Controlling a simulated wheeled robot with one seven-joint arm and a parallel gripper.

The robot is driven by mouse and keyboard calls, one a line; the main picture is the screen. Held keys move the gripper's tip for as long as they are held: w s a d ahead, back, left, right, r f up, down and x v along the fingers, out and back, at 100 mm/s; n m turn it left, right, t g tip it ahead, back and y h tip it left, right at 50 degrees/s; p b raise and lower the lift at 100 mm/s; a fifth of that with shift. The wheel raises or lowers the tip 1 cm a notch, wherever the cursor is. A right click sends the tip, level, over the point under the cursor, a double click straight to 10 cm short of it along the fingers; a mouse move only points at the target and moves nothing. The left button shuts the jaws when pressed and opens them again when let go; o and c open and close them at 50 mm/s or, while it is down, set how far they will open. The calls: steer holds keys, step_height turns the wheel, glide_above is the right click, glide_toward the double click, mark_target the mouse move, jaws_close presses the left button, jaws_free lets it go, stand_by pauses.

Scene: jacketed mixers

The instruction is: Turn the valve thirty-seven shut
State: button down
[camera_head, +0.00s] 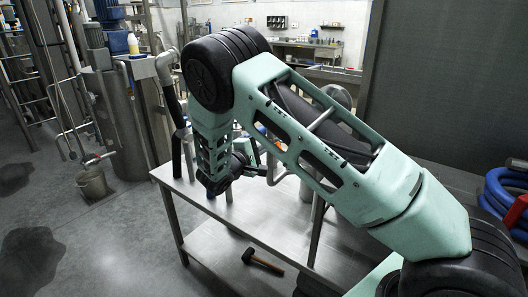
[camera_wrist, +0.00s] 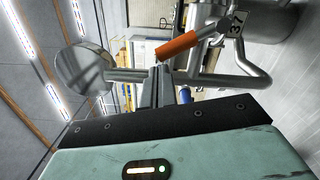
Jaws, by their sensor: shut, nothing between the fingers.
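In the wrist view, the valve's orange lever handle (camera_wrist: 178,46) slants up to the right to a metal stem beside a tag marked 37 (camera_wrist: 236,21). My gripper (camera_wrist: 160,70) is shut and empty. Its fingertips appear close to the free end of the orange handle; I cannot tell whether they touch it. A metal pipe (camera_wrist: 222,79) runs behind the fingers and bends up at the right. In the head view my arm covers the valve and its handle, and the gripper's fingers cannot be made out.
A steel table (camera_head: 225,222) stands under my arm, with a hammer (camera_head: 262,262) on its lower shelf. A round metal disc (camera_wrist: 84,67) shows at left in the wrist view. Blue hose (camera_head: 497,190) lies at right.

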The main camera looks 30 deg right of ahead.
steer(key=s+m+b, duration=0.1)
steer(key=m+b, duration=0.1)
steer(key=b, duration=0.1)
steer(key=s+d+r+m+b, duration=0.1)
steer(key=m+b, duration=0.1)
steer(key=b, duration=0.2)
steer(key=s+r+m+b, duration=0.1)
steer(key=b, duration=0.2)
steer(key=shift+s+d+m, duration=0.15)
steer(key=shift+s+m, duration=0.1)
steer(key=shift+m, duration=0.15)
steer(key=shift+b, duration=0.3)
steer(key=shift+w, duration=0.1)
steer(key=a+b, duration=0.3)
steer(key=a, duration=0.8)
steer(key=shift+a+r, duration=0.3)
steer(key=shift+r, duration=0.15)
